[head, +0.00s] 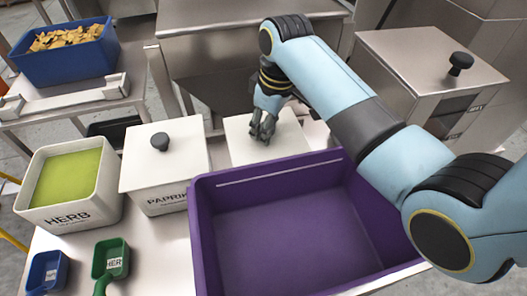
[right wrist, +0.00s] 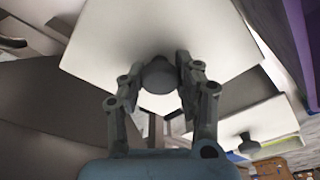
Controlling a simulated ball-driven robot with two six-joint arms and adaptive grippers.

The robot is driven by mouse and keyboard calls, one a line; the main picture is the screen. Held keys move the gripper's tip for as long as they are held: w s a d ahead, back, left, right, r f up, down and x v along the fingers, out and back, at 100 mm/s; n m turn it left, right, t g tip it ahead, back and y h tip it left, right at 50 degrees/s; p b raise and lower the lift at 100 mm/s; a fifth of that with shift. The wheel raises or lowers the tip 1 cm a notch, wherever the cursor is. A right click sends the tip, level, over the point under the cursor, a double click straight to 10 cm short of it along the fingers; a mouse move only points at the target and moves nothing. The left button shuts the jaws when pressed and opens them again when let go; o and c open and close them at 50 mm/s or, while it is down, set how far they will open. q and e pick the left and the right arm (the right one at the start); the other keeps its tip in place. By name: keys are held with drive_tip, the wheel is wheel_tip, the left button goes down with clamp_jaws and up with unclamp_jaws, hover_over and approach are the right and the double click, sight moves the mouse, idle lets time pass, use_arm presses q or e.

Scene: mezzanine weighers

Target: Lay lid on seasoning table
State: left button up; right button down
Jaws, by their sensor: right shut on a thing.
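My right gripper (head: 262,126) is shut on the dark knob of a white lid (head: 238,133), behind the purple tub. In the right wrist view the fingers (right wrist: 160,82) close around the knob, and the lid (right wrist: 115,35) spreads out beyond them. I cannot tell whether the lid touches anything beneath it; the tub hides its near side. The pale seasoning table (head: 160,262) shows bare at the front left. My left gripper is not in view.
A lidded paprika container (head: 165,195) and an open herb container (head: 60,217) stand left of the purple tub (head: 290,235). Blue (head: 46,272) and green (head: 112,262) scoops lie in front. A blue bin (head: 65,65) of chips is at the back left.

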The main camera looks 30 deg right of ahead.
wheel_tip(320, 180, down, 8)
drive_tip(key=shift+f+b, duration=0.15)
drive_tip(key=shift+b, duration=0.2)
drive_tip(key=shift+f, duration=0.1)
drive_tip(key=c, duration=0.9)
unclamp_jaws()
drive_tip(key=r, duration=0.4)
drive_tip(key=s+r, duration=0.1)
drive_tip(key=r, duration=0.3)
drive_tip(key=r+p, duration=0.1)
drive_tip(key=r, duration=0.3)
drive_tip(key=shift+s+d+r, duration=0.1)
drive_tip(key=shift+s+d, duration=0.15)
drive_tip(key=shift+d, duration=0.15)
